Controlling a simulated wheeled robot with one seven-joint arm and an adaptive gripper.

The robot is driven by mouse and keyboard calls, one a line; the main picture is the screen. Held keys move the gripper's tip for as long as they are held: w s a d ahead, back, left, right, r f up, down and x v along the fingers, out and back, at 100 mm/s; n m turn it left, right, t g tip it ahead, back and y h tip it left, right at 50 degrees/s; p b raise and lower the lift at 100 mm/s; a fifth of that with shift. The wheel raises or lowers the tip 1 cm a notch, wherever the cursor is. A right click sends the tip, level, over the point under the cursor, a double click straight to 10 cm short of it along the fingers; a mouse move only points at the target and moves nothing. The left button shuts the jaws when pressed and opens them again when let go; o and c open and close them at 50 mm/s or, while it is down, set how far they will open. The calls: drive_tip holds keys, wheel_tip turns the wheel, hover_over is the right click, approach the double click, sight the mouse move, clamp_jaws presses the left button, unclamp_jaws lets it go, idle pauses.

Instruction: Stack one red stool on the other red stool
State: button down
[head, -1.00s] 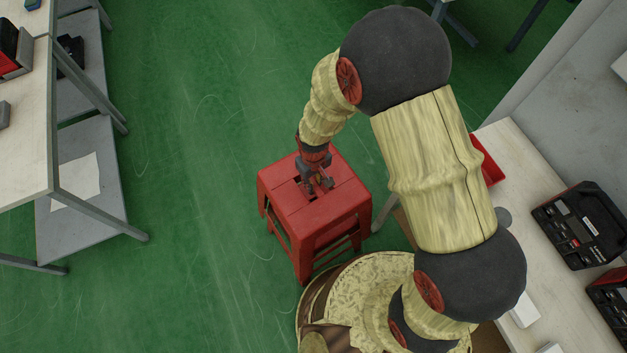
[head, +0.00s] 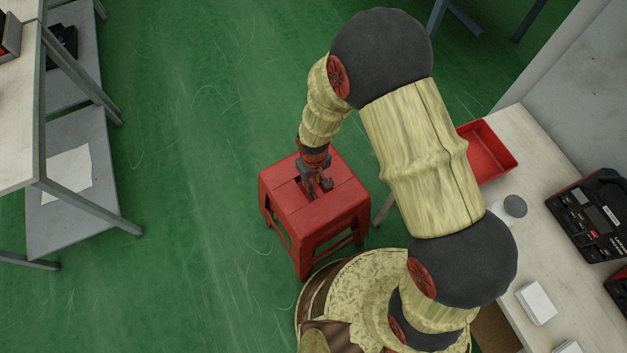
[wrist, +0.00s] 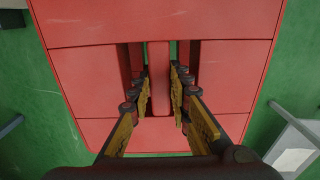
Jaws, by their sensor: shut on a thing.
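One red stool (head: 330,205) stands upright in front of my base in the head view, its slatted seat facing up. My gripper (head: 318,185) reaches down into the slots at the middle of the seat. In the wrist view the red seat (wrist: 90,75) fills most of the picture. My gripper (wrist: 159,85) has a finger in the slot on each side of the seat's central bar (wrist: 159,65) and is shut on it. I cannot tell whether the legs touch the floor. A second red stool cannot be made out in either view.
A workbench on the right (head: 530,255) holds a red tray (head: 487,150), a black case (head: 592,215) and small items. A shelved bench (head: 75,215) stands on the left. Open green floor (head: 190,180) lies between them, left of and beyond the stool.

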drive_tip(key=shift+f+b, duration=2.6)
drive_tip(key=shift+f, duration=2.95)
drive_tip(key=c, duration=1.6)
unclamp_jaws()
drive_tip(key=shift+s+f, duration=0.1)
wheel_tip(320, 180, up, 12)
drive_tip(key=shift+r, duration=0.1)
